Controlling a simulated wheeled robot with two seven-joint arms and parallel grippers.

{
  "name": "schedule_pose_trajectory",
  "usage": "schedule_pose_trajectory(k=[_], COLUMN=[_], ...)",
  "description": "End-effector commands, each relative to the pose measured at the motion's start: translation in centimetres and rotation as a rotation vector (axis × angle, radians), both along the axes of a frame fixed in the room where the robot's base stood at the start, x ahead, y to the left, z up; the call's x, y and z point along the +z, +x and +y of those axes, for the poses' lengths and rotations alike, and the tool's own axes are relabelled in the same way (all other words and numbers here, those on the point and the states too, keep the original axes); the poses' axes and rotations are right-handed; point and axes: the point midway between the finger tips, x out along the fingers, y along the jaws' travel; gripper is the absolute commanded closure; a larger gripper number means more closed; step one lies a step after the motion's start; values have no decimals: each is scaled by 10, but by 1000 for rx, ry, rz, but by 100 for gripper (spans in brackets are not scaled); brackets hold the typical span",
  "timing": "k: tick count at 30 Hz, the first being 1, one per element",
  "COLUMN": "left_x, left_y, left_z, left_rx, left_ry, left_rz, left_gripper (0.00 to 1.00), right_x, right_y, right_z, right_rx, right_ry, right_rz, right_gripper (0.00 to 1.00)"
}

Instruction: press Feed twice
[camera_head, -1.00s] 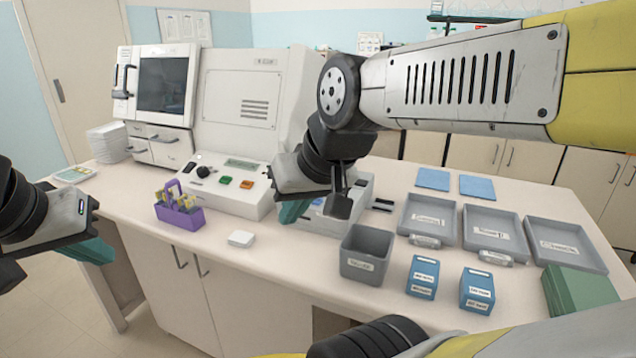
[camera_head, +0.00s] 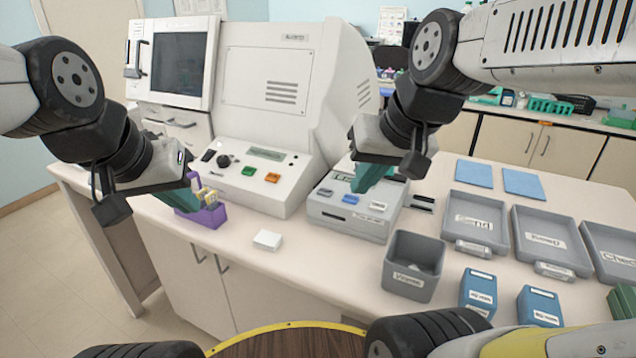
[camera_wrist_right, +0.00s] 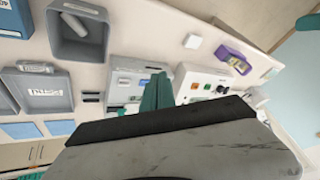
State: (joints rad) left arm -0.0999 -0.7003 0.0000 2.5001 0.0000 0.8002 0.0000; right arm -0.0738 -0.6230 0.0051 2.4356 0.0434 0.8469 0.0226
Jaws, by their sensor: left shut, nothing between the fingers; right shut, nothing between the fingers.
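A small grey-white device (camera_head: 345,222) stands on the counter with a small display and a row of blue and grey buttons (camera_head: 350,199). I cannot read which button is labelled Feed. My right gripper (camera_head: 366,186) is shut and empty, its green fingertips just above or behind the button row; contact cannot be told. In the right wrist view the shut green fingers (camera_wrist_right: 155,92) overlap the device (camera_wrist_right: 125,66). My left gripper (camera_head: 190,198) is shut and empty, in front of the purple rack (camera_head: 208,216), partly hiding it.
A large white machine (camera_head: 262,190) with a knob, green button and orange button stands left of the device. A grey bin (camera_head: 411,280), blue boxes (camera_head: 478,290) and grey trays (camera_head: 475,220) lie to the right. A white block (camera_head: 268,240) sits near the front edge.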

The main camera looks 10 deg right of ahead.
Motion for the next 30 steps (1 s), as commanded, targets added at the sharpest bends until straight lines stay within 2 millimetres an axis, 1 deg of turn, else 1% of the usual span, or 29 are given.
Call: schedule_pose_trajectory(k=[5,6,8,9,15,18,21,24,30], left_x=[0,0,0,0,0,0,0,0,0], left_y=[0,0,0,0,0,0,0,0,0], left_z=[0,0,0,0,0,0,0,0,0], left_rx=[0,0,0,0,0,0,0,0,0], left_ry=[0,0,0,0,0,0,0,0,0], left_rz=[0,0,0,0,0,0,0,0,0], left_gripper=[100,100,100,100,100,100,100,100,100], right_x=[7,8,9,8,-2,-9,-15,-19,-20], right_y=[44,57,75,89,152,177,195,206,211], right_z=[8,10,14,16,21,21,19,18,18], right_rx=[-111,-140,-179,-205,-313,-346,-369,-379,-385], right_ry=[132,170,228,267,466,549,610,647,668], right_rz=[210,263,344,396,641,735,800,840,860], right_gripper=[100,100,100,100,100,100,100,100,100])
